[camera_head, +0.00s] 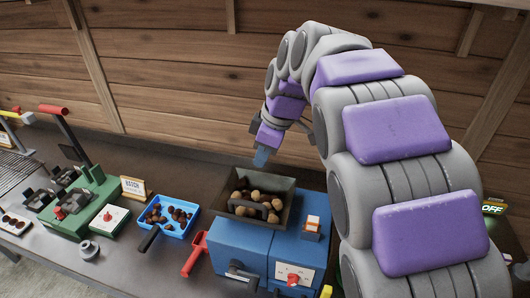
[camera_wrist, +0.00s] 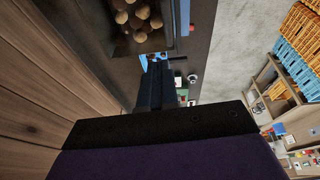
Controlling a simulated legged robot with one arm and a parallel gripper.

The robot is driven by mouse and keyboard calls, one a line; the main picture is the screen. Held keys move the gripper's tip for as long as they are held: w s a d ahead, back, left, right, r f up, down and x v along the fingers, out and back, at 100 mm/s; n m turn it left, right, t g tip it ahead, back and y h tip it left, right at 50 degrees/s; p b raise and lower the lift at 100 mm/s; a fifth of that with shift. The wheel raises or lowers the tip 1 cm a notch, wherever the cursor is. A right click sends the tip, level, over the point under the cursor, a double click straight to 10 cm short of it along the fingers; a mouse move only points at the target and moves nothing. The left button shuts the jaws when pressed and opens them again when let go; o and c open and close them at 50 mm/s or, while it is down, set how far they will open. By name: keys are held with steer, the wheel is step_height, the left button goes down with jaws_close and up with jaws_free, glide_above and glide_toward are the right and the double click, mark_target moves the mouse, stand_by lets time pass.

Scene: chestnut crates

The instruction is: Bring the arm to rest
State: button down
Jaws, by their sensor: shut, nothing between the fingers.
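My arm rises on the right of the head view and bends over at the top. My gripper (camera_head: 261,158) hangs from it, fingertips down, above the back edge of the dark hopper (camera_head: 239,214). It is shut and empty, with no contact visible. The hopper sits on a blue machine (camera_head: 240,250) and holds several brown chestnuts (camera_head: 262,196). In the wrist view my shut gripper (camera_wrist: 157,72) points up the picture, and the hopper with chestnuts (camera_wrist: 135,17) shows beyond it.
On the bench (camera_head: 140,258) stand a blue tray of chestnuts (camera_head: 183,212), a red scoop (camera_head: 195,256), a green press (camera_head: 75,205) and a small sign (camera_head: 133,188). A wooden wall (camera_head: 180,70) rises behind. Orange crates (camera_wrist: 300,25) show at the right of the wrist view.

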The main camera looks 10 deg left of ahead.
steer(key=s+d+f+m+h, duration=0.1)
steer(key=s+d+f+m, duration=0.3)
steer(key=s+d+m, duration=0.65)
steer(key=s+d+f+m+g+h, duration=0.1)
steer(key=s+d+f+m, duration=0.2)
steer(key=s, duration=0.8)
steer(key=s+d+f+m+g+h, duration=0.1)
steer(key=s+d+f+m, duration=0.2)
steer(key=s+d+f, duration=0.3)
steer(key=s+d, duration=0.2)
steer(key=s, duration=0.3)
steer(key=shift+s+d+f+g+b, duration=0.2)
steer(key=shift+s+f+g+b, duration=0.1)
steer(key=shift+f+b, duration=0.1)
steer(key=shift+a, duration=0.35)
